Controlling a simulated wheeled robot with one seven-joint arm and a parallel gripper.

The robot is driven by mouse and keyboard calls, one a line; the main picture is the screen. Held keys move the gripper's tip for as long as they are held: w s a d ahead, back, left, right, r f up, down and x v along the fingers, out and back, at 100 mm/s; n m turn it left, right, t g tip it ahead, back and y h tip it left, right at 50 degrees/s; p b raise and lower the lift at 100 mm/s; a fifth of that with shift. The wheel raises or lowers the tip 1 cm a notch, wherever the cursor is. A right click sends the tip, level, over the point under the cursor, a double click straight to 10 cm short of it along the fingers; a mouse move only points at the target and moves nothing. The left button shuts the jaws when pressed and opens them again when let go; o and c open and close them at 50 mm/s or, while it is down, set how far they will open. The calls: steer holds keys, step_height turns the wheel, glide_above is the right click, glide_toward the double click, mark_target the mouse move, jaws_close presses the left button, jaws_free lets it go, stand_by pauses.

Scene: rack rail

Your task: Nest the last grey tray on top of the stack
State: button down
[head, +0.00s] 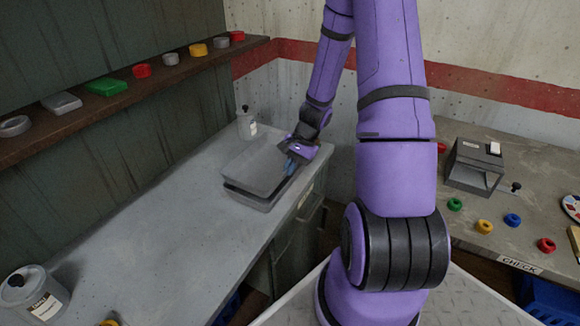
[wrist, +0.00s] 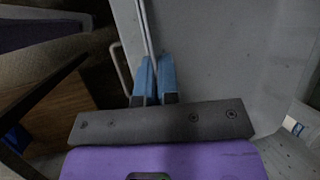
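The upper grey tray (head: 252,168) sits over the tray stack (head: 246,199) on the grey bench, towards its far end. It looks slightly offset from the tray below, with a dark gap between them at the front. I cannot tell whether it is fully seated. My gripper (head: 291,164) is at the tray's right side. In the wrist view, the blue fingertips (wrist: 155,78) of my gripper are close together on both sides of the upper tray's thin wall (wrist: 148,28). The tray's inside shows empty. The lower stack is mostly hidden.
A lidded jar (head: 247,126) stands just behind the trays; another jar (head: 34,298) is at the near left. A shelf (head: 120,92) with small coloured items runs along the wall. A side table (head: 520,235) holds a grey device (head: 473,166) and rings. The bench's middle is clear.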

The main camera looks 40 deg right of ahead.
steer(key=shift+f, duration=0.6)
steer(key=c, duration=1.3)
jaws_free()
steer(key=shift+o, duration=0.2)
steer(key=shift+c, duration=0.8)
steer(key=v, duration=0.6)
steer(key=shift+a+r, duration=0.2)
steer(key=shift+r, duration=0.3)
steer(key=shift+r, duration=2.5)
